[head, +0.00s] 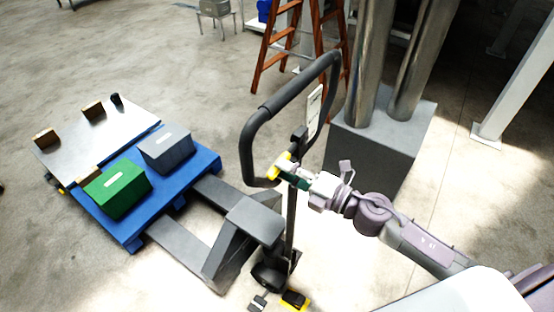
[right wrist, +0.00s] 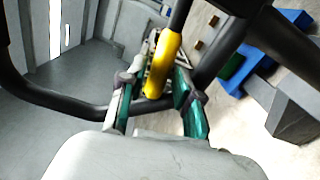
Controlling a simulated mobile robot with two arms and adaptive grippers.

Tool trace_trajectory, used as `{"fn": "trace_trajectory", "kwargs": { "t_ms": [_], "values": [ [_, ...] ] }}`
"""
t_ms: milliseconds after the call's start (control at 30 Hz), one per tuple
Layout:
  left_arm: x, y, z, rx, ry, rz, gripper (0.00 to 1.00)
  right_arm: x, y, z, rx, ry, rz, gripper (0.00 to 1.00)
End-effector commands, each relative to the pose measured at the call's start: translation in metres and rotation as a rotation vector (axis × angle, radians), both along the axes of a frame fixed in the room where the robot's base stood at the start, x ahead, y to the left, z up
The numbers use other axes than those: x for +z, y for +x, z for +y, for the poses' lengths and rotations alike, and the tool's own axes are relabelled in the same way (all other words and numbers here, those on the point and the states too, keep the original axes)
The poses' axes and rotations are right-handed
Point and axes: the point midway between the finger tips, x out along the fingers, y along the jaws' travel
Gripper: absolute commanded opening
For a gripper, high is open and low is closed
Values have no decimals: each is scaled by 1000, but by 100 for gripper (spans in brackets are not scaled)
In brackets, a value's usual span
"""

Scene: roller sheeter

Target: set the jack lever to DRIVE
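The pallet jack's dark loop handle (head: 252,150) stands upright in the middle of the head view. Its yellow-ended lever (head: 284,163) sits at the lower part of the loop. In the right wrist view the yellow lever (right wrist: 163,65) lies between the green fingers of my right gripper (right wrist: 160,88). The fingers are spread, with a gap visible beside the lever, so the gripper looks open around it. In the head view my right gripper (head: 294,174) reaches the lever from the right. No marks for the lever positions are readable. My left gripper is not in view.
A grey block with metal columns (head: 375,150) stands close behind the handle. A wooden ladder (head: 270,62) is farther back.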

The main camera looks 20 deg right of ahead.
Motion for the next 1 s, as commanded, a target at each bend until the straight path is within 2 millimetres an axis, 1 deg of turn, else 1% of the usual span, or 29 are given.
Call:
{"fn": "trace_trajectory", "kwargs": {
  "t_ms": [33,200,567,600,767,1000],
  "values": [
    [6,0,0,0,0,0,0,4,7,5,-2,2,-3,33],
    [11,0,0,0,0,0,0,2,19,15,-1,2,0,33],
    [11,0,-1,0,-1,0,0,-1,22,17,0,0,0,33],
    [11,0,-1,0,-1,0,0,-1,22,17,0,0,0,27],
    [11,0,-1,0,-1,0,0,0,22,17,0,1,1,0],
    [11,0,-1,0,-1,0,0,-1,22,17,0,1,1,0]
  ]
}}
